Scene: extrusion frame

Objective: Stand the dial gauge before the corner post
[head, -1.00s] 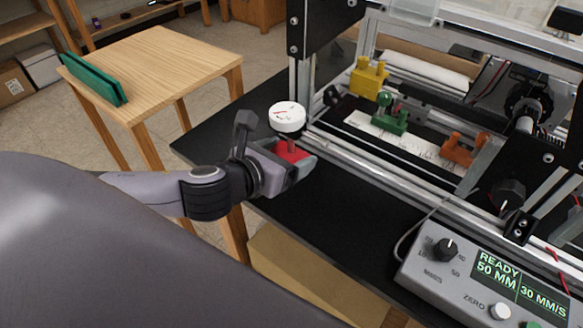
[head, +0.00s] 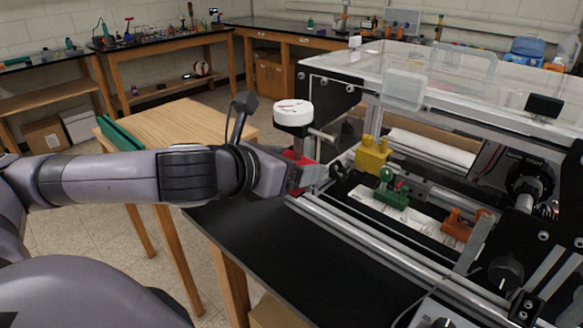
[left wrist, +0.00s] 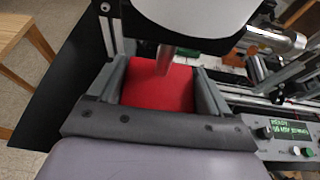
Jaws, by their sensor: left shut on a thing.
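The dial gauge has a white round dial (head: 293,113) on a short stem above a red base (head: 298,158). My left gripper (head: 303,175) is shut on the red base and holds the gauge upright at the machine frame's near left corner. In the left wrist view the red base (left wrist: 158,88) sits between the two fingers, and the dial (left wrist: 195,15) is cut by the top edge. The grey corner post (left wrist: 110,35) shows to the left behind the gauge there. In the head view the dial and gripper cover much of that corner. My right gripper is not in view.
The black bench top (head: 265,240) is clear in front of the frame's lower rail (head: 350,235). Yellow (head: 372,155), green (head: 391,192) and orange (head: 458,228) fixtures stand inside the frame. A wooden table (head: 190,122) with a green rack (head: 120,134) stands at left.

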